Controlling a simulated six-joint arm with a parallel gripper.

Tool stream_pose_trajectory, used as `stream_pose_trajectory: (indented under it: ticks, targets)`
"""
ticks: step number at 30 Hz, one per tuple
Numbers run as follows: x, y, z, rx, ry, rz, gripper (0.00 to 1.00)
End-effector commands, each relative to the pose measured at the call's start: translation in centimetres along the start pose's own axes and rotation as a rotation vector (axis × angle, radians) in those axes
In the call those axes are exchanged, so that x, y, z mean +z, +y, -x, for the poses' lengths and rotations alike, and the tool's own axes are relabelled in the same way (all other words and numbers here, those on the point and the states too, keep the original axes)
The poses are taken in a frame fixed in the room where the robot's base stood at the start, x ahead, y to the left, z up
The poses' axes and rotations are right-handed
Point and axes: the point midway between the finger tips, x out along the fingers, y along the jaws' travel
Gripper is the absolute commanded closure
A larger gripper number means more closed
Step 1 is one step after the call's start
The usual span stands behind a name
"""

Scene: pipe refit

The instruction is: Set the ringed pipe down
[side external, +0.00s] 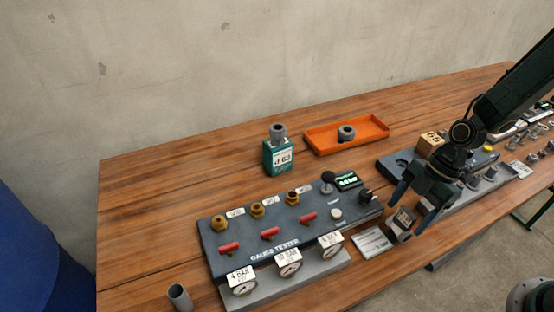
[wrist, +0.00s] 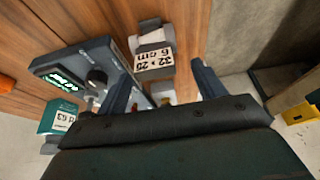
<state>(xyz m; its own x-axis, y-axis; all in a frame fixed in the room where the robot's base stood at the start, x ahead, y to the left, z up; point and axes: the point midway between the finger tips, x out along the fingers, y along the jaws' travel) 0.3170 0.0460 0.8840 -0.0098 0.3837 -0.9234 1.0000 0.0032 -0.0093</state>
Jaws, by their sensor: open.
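A grey pipe piece (side external: 401,230) with a white label sits just below and between the fingertips. In the wrist view my gripper (wrist: 160,72) shows both fingers apart, with the pipe piece (wrist: 152,40) beyond the tips; its label reads "32 x 20 6 cm". Nothing is visibly clamped. I cannot make out a ring on this piece, so I cannot tell whether it is the ringed pipe. A plain grey pipe (side external: 179,297) stands at the front left.
The gauge tester (side external: 290,236) has brass fittings, red levers and gauges. A green "d 63" block (side external: 278,158) bears a grey collar. An orange tray (side external: 372,127) holds a grey fitting (side external: 346,132). A grey plate (side external: 371,241) lies beside the tester. The table's back left is clear.

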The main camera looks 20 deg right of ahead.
Motion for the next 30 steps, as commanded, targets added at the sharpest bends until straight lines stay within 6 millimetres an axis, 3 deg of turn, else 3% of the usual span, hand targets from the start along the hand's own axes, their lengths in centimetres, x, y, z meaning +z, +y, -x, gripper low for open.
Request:
stream_pose_trajectory:
  ticks: [21, 30]
  targets:
    - [0.1, 0.1, 9.4, 0.004, -0.001, -0.001, 0.31]
    - [0.0, 0.0, 10.9, 0.0, -0.001, 0.0, 0.31]
